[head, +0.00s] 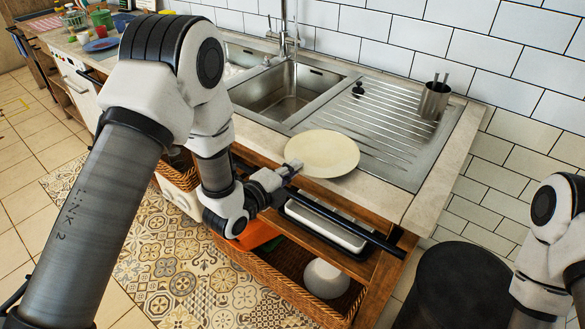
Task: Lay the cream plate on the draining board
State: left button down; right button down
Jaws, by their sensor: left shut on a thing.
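The cream plate (324,153) is round and about level, over the counter's front edge, overlapping the near left part of the draining board in the picture. My left gripper (291,167) is shut on the plate's left rim. The gap between plate and counter cannot be judged. The ribbed steel draining board (395,125) lies right of the sink basin, and its middle is bare. My right arm shows at the right edge, but its gripper is out of view.
A steel utensil cup (433,100) stands at the board's far right corner. A small black item (358,89) lies at its far left. A tap (287,40) rises behind the basin (290,90). A wooden shelf with a wicker basket (290,290) is below. A dark bin (455,290) stands at right.

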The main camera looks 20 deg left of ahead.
pick_arm(q)
jog(key=shift+f+b, duration=0.2)
jog(key=shift+b, duration=0.1)
jog(key=c, duration=1.3)
grip_release()
jog(key=shift+r, duration=0.1)
